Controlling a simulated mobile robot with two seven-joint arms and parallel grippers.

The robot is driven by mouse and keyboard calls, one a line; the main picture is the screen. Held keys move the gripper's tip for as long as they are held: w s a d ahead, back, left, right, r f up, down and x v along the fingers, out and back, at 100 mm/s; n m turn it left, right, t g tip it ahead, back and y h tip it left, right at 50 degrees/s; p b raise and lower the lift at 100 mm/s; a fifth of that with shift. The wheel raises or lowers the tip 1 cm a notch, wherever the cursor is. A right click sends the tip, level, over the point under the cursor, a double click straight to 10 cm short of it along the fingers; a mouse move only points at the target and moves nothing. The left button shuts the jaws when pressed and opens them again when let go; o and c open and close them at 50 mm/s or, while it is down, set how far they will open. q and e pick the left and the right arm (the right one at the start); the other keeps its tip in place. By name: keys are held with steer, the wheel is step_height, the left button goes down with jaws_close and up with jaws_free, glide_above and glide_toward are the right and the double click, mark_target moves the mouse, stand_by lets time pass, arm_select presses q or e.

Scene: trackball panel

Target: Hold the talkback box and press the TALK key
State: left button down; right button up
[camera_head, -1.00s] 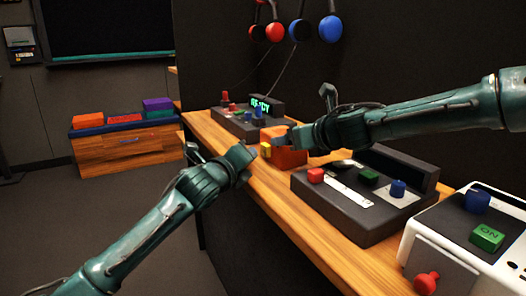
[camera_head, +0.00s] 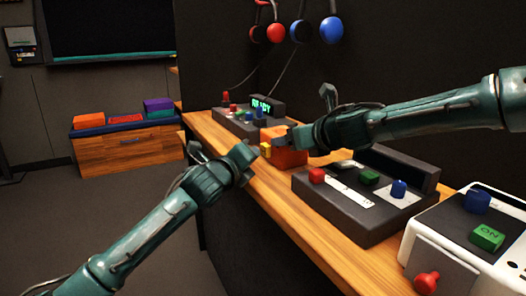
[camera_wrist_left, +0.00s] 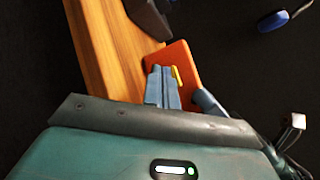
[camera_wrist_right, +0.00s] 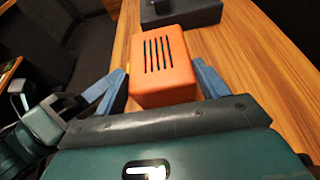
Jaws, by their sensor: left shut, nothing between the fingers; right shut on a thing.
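The orange talkback box (camera_head: 290,157) stands at the bench edge, with a yellow key (camera_head: 265,149) on its side facing my left arm. My right gripper (camera_head: 284,139) is shut on the box; in the right wrist view its fingers flank the box (camera_wrist_right: 165,70), whose slotted top shows. My left gripper (camera_head: 252,150) is shut and empty, close to the yellow key. In the left wrist view its closed fingers (camera_wrist_left: 162,84) lie in front of the orange box (camera_wrist_left: 184,58), just beside the yellow key (camera_wrist_left: 178,77). I cannot tell whether they touch it.
The wooden bench (camera_head: 262,185) runs along a dark wall. A dark panel (camera_head: 345,207) with red, green and blue controls and a white console (camera_head: 450,238) stand nearer. Headsets hang above. The floor at left is open.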

arm_select(q)
steer(key=shift+s+d, duration=0.1)
steer(key=shift+d, duration=0.25)
arm_select(e)
steer(key=shift+r, duration=0.1)
